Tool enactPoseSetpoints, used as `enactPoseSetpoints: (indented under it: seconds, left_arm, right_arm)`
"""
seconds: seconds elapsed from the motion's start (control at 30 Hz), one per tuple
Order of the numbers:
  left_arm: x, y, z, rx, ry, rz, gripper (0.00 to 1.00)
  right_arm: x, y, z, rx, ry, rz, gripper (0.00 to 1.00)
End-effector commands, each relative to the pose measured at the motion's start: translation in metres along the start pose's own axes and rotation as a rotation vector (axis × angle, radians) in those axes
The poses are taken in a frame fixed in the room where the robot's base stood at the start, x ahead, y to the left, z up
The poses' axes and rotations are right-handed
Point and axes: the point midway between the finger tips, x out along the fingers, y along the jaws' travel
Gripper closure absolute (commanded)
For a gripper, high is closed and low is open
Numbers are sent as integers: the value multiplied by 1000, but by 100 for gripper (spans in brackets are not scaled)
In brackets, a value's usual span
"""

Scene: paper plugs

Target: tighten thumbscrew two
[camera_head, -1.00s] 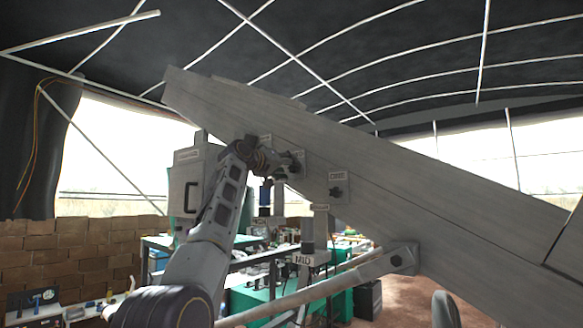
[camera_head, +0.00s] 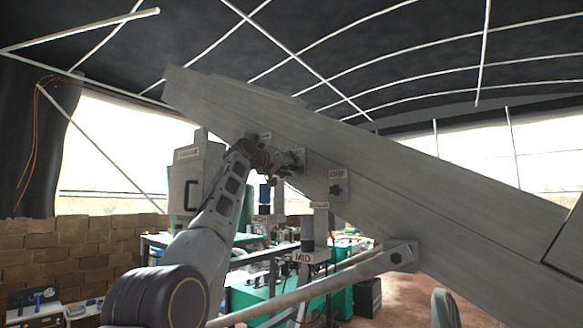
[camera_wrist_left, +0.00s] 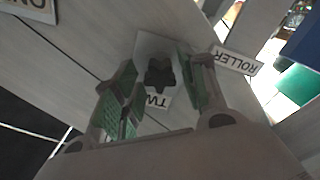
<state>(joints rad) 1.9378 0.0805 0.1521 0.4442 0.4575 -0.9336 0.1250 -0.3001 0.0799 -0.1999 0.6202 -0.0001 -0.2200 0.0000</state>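Thumbscrew two is a dark star-shaped knob (camera_wrist_left: 160,73) on a pale plate (camera_wrist_left: 148,50) marked "TW", with the rest of the label hidden. The plate is on the sloping grey beam (camera_head: 420,200). My left gripper (camera_head: 279,170) is up at this plate. In the left wrist view its green-padded fingers (camera_wrist_left: 165,82) are apart, one on each side of the knob, with gaps visible. In the head view the gripper hides most of the knob. Another dark knob (camera_head: 337,190) sits on a labelled plate to the lower right.
A "ROLLER" label (camera_wrist_left: 236,61) lies beside the right finger in the wrist view. A grey box marked "C" (camera_head: 190,160) stands left of the beam. Cluttered benches are behind.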

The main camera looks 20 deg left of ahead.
Motion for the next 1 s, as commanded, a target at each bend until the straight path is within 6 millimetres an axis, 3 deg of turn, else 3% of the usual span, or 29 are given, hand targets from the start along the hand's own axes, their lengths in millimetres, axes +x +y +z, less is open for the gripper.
enactPoseSetpoints:
  seconds: [0.03,0.23,0.63,1.0]
  left_arm:
    - [0,0,0,0,0,0,69]
    - [0,0,0,0,0,0,93]
    - [0,0,0,29,0,-1,93]
    - [0,-1,0,240,0,-1,93]
  right_arm:
    - [0,0,0,0,0,0,62]
    - [0,0,0,0,0,0,62]
    - [0,0,0,0,0,0,62]
    - [0,0,0,0,0,0,62]
